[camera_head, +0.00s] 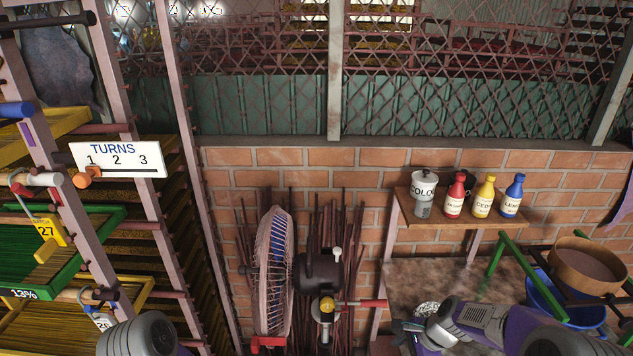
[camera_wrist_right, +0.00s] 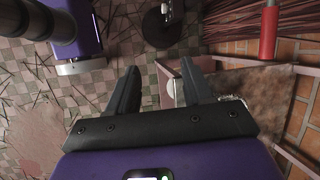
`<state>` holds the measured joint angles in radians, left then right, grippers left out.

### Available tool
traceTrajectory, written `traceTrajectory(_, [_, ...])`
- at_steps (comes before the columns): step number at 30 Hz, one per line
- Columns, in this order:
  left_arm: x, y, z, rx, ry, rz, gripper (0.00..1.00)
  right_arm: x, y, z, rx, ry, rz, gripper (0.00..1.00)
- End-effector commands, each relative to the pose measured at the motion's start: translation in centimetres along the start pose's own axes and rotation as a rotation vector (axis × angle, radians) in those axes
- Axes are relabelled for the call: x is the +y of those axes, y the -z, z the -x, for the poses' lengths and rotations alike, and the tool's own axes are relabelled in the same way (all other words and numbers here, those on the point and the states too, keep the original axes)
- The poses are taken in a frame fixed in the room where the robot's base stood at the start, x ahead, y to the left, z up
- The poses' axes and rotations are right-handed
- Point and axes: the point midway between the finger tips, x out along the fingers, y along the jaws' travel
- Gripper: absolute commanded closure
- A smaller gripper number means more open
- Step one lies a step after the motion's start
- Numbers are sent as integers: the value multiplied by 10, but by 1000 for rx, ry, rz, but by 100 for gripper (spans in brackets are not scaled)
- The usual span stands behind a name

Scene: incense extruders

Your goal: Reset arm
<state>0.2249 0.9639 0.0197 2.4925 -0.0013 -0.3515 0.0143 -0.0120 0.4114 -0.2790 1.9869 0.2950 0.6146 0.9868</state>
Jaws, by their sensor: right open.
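My right gripper (camera_head: 408,334) is at the bottom of the head view, in front of the stained work table (camera_head: 440,272). In the right wrist view my right gripper (camera_wrist_right: 160,78) has its two dark fingers spread wide apart with nothing between them. A pinkish post or table edge and the brown tabletop lie beyond the right finger. A grey rounded link of my left arm shows at the bottom left of the head view. My left gripper is not in view.
A caged fan (camera_head: 274,270) stands left of the table by the brick wall. A shelf (camera_head: 450,228) holds a white pot (camera_head: 423,184) and red, yellow and blue bottles. A blue bucket (camera_head: 575,318) and round sieve (camera_head: 588,268) are right. A rack with trays (camera_head: 60,255) stands left.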

Motion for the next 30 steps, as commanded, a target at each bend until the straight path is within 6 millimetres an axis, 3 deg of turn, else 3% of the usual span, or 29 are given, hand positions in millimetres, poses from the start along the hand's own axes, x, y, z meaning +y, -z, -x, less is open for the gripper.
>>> traceTrajectory(1, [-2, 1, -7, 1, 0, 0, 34, 8, 4, -20, 11, -16, 38, 49])
traceTrajectory(7, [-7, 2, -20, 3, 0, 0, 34, 41, 13, -81, 45, -64, 226, 49])
traceTrajectory(11, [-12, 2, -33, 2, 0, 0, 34, 74, 17, -130, 54, -105, 397, 49])
traceTrajectory(18, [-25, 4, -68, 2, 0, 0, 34, 177, 2, -242, -12, -164, 895, 49])
traceTrajectory(21, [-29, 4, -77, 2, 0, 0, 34, 209, -12, -267, -53, -148, 1067, 49])
traceTrajectory(24, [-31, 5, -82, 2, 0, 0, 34, 227, -23, -278, -78, -126, 1172, 49])
traceTrajectory(30, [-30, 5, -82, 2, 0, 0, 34, 233, -29, -280, -86, -109, 1228, 49])
